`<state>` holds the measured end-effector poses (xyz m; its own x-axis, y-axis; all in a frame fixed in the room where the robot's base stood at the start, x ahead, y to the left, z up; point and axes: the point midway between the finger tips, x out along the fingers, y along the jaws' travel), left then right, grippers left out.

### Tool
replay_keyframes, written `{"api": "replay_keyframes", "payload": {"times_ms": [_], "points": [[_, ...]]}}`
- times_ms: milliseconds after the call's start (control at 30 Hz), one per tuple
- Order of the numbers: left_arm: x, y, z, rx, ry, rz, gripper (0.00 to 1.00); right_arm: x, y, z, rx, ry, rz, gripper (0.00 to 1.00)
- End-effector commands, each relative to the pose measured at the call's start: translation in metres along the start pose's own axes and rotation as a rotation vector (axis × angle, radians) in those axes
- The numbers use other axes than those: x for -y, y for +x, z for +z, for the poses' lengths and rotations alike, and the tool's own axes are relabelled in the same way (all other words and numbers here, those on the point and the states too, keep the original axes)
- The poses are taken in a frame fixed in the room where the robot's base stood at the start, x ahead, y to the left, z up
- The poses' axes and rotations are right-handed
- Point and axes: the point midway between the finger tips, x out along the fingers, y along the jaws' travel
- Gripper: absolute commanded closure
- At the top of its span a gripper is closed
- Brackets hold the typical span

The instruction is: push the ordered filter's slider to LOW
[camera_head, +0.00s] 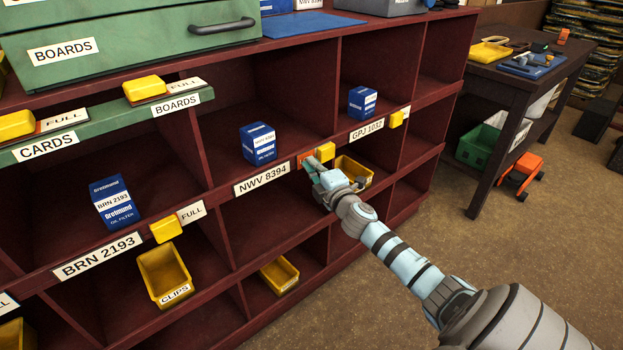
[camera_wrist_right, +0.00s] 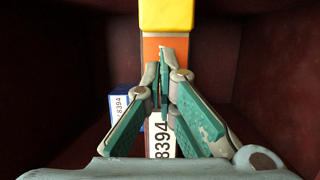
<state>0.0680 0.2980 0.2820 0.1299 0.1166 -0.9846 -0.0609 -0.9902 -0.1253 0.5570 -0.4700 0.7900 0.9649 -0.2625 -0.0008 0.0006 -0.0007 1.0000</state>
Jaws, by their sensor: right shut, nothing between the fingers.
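The blue and white filter box (camera_head: 258,144) stands in a cubby above the NWV 8394 label (camera_head: 262,179); part of it shows in the right wrist view (camera_wrist_right: 121,102). Beside that label, the yellow slider (camera_head: 326,152) sits at the right, with an orange patch (camera_head: 307,157) exposed on its left; no word is readable there. The right wrist view shows the yellow slider (camera_wrist_right: 166,14) beyond the orange patch (camera_wrist_right: 165,46). My right gripper (camera_head: 312,165) is shut and empty, its fingertips at the orange patch; contact is unclear. My left gripper is out of view.
Yellow sliders at BRN 2193 (camera_head: 166,228) and GPJ 1032 (camera_head: 396,119) sit on the same dark red shelf (camera_head: 215,203). The BRN one shows FULL. Yellow bins (camera_head: 279,274) stand in lower cubbies. A dark workbench (camera_head: 500,85) stands right, with open floor before it.

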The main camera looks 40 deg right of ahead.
Motion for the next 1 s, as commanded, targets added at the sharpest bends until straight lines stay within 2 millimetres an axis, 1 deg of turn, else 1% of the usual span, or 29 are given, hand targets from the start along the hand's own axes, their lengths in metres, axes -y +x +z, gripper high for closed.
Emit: {"api": "replay_keyframes", "payload": {"times_ms": [33,100,133,233,400,533,600,700,1000], "points": [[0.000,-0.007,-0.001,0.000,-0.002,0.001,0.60,-0.004,-0.002,-0.010,-0.002,0.005,0.000,1.00],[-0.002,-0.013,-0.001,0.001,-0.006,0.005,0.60,-0.004,-0.006,-0.025,-0.003,0.004,-0.001,1.00],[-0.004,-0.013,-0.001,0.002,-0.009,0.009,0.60,-0.003,-0.011,-0.028,-0.003,0.001,-0.001,1.00],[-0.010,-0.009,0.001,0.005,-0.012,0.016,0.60,0.001,-0.038,-0.026,-0.005,-0.006,-0.002,1.00],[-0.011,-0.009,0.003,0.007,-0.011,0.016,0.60,0.001,-0.077,-0.026,-0.004,-0.005,-0.003,1.00],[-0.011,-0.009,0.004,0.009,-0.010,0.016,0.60,0.000,-0.097,-0.025,-0.002,-0.003,-0.002,1.00],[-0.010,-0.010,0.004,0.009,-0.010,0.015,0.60,0.000,-0.102,-0.025,-0.002,-0.001,-0.002,1.00],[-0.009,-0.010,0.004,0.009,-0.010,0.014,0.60,-0.001,-0.106,-0.025,-0.002,-0.001,0.001,1.00],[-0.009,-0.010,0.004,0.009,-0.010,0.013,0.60,-0.001,-0.106,-0.025,-0.001,0.000,0.000,1.00]]}}
